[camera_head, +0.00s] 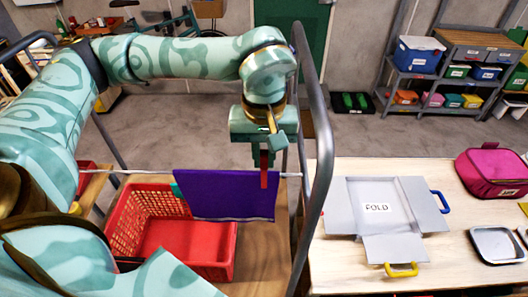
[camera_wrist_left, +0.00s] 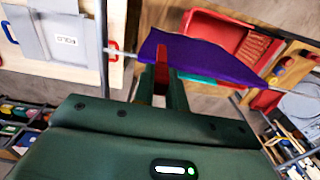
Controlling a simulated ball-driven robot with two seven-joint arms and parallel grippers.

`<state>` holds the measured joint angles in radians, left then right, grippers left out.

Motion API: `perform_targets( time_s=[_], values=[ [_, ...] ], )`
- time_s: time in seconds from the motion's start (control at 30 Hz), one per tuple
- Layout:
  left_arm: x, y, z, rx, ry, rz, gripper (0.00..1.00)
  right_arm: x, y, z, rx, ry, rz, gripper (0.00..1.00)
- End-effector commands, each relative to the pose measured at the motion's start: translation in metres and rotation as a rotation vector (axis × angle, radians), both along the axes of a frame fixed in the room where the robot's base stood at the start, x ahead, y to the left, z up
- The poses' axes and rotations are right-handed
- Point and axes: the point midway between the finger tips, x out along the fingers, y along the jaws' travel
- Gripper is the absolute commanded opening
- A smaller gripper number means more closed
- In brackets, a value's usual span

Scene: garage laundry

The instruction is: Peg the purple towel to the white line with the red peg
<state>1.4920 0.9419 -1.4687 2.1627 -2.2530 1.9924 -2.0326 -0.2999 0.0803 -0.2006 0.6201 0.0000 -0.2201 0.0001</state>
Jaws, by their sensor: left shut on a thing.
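The purple towel (camera_head: 225,200) hangs over the white line (camera_head: 130,172), which runs across the picture above the red basket. My left gripper (camera_head: 265,158) is above the towel's right end, pointing down and shut on the red peg (camera_head: 264,178). The peg is upright, and its lower end overlaps the towel's top edge at the line. In the left wrist view the peg (camera_wrist_left: 161,72) sits between the fingers, against the purple towel (camera_wrist_left: 205,58). Whether the peg grips towel and line is not clear. My right gripper is not in view.
A red basket (camera_head: 146,205) stands on the wooden surface below the towel. A teal piece (camera_head: 177,190) shows at the towel's left edge. A grey rail (camera_head: 322,150) rises right of the gripper. Beyond it a table holds a grey folding board (camera_head: 352,222) and a pink bag (camera_head: 492,172).

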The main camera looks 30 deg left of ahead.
Motion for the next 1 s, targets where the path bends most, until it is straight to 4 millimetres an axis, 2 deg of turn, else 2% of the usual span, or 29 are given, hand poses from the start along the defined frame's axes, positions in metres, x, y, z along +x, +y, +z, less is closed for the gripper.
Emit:
perform_targets(
  time_s=[0.03,0.07,0.1,0.13,0.43,0.57,0.67,1.0],
  values=[
    [-0.002,0.0,-0.006,0.001,0.008,-0.002,0.0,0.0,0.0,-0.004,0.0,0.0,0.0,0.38],
    [-0.002,0.0,-0.004,0.0,0.007,-0.002,0.22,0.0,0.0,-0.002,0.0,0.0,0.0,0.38],
    [-0.002,0.0,-0.003,0.0,0.007,-0.002,0.33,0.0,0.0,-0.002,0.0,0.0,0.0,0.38],
    [-0.002,0.0,-0.003,0.001,0.006,-0.002,0.39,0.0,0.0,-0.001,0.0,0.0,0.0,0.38],
    [-0.001,0.0,-0.001,0.0,0.004,-0.002,0.39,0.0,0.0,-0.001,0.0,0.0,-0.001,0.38],
    [0.0,-0.001,0.012,0.001,-0.001,-0.002,0.39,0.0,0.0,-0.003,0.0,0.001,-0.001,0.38],
    [0.0,-0.001,0.034,0.001,-0.003,-0.001,0.39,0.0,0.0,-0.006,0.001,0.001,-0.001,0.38],
    [0.0,-0.001,0.125,0.0,0.0,-0.002,0.39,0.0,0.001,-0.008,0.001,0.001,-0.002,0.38]
  ],
)
